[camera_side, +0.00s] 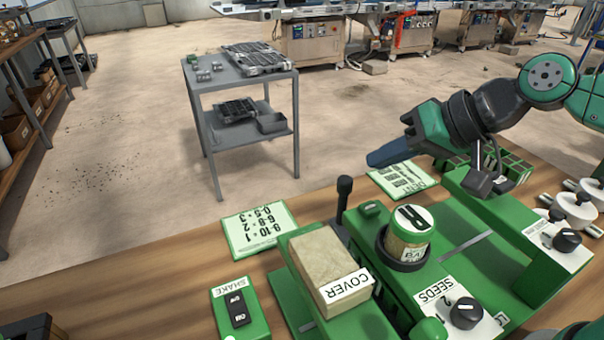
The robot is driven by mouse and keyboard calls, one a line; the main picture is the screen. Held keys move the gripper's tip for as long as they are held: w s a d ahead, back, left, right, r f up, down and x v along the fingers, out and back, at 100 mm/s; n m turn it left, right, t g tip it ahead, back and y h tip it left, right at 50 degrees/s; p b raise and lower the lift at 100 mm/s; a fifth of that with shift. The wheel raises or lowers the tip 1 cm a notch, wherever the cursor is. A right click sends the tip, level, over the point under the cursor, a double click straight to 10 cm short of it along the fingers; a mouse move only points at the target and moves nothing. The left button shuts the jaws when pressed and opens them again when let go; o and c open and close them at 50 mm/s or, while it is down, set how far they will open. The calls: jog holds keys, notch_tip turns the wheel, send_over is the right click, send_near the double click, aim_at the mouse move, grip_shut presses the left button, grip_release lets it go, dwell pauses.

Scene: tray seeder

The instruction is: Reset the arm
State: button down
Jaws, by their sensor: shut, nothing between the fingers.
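My gripper (388,155) is in the upper right of the side view, at the end of my green and black arm. Its dark blue fingers are shut with nothing between them. They point left and slightly down, and hang in the air above the back edge of the wooden bench (160,262). The fingers are apart from the green seeder machine (460,208) below. The far side of the gripper is hidden.
On the bench are a COVER block (325,262), a labelled jar (408,240), a SEEDS dial (465,312), a SHAKE switch (239,310), a black lever (344,190) and a number card (260,229). A grey cart (240,72) stands behind on open floor.

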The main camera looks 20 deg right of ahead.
dwell(0.4)
jog(key=s+d+f+n+h, duration=0.1)
jog(key=d+f+h, duration=0.3)
jog(key=d, duration=0.5)
jog(key=shift+s+d+f+n+h, duration=0.15)
jog(key=shift+s+d+n+h, duration=0.25)
jog(key=shift+s+h, duration=0.35)
